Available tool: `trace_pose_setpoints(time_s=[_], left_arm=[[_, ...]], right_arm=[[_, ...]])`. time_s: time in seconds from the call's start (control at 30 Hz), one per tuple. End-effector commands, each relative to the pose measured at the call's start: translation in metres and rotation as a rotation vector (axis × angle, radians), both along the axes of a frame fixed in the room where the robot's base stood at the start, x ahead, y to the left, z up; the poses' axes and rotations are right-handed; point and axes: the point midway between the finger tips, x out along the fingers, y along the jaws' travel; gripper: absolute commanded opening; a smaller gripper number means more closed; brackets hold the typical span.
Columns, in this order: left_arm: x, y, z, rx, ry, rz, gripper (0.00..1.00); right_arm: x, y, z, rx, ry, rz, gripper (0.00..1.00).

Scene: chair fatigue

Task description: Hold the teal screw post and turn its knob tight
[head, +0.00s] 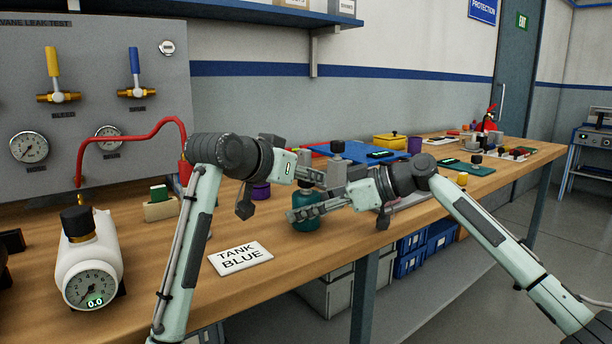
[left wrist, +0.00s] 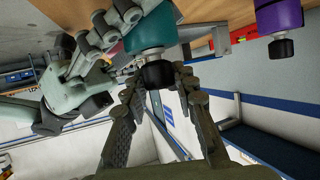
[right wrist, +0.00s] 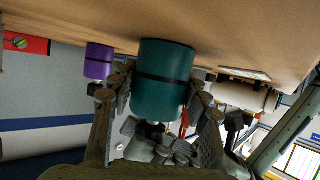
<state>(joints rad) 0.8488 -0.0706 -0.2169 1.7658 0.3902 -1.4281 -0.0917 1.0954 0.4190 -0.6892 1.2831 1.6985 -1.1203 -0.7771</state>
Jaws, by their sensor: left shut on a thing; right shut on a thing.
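The teal screw post stands upright on the bench; in the head view its teal body (head: 307,224) shows behind my right gripper (head: 306,212). In the right wrist view the teal body (right wrist: 160,98), with a dark band, sits between both fingers of my right gripper (right wrist: 160,93), which is shut on it. Its black knob (left wrist: 158,75) shows in the left wrist view above a silvery collar. My left gripper (left wrist: 158,84) is shut on the knob, a finger on each side.
A purple post (head: 261,190) stands close behind my left gripper. A "TANK BLUE" card (head: 240,258) lies in front. A white tank with a gauge (head: 90,258) stands at the left. A blue tray (head: 365,157) and more bench items lie farther back.

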Motion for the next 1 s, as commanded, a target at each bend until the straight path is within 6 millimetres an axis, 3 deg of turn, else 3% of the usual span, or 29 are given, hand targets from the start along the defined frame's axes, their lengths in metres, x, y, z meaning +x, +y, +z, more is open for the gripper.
trace_pose_setpoints(time_s=[0.3,0.33,0.5,0.83,1.0], left_arm=[[0.000,0.000,-0.003,0.002,0.006,0.001,0.00],[0.000,0.000,-0.003,0.002,0.006,0.001,0.30],[0.000,0.000,-0.002,0.001,0.004,0.001,0.49],[-0.002,0.002,0.001,0.000,0.001,0.001,0.49],[-0.019,0.013,0.009,0.001,-0.001,0.001,0.49]], right_arm=[[0.000,0.000,0.001,0.002,0.000,0.001,0.00],[0.000,0.000,0.001,0.002,0.000,0.001,0.00],[0.000,0.001,0.001,0.002,0.000,0.001,0.00],[0.000,0.001,0.001,0.002,0.000,0.001,0.00],[0.000,0.000,0.000,0.002,-0.001,0.000,0.00]])
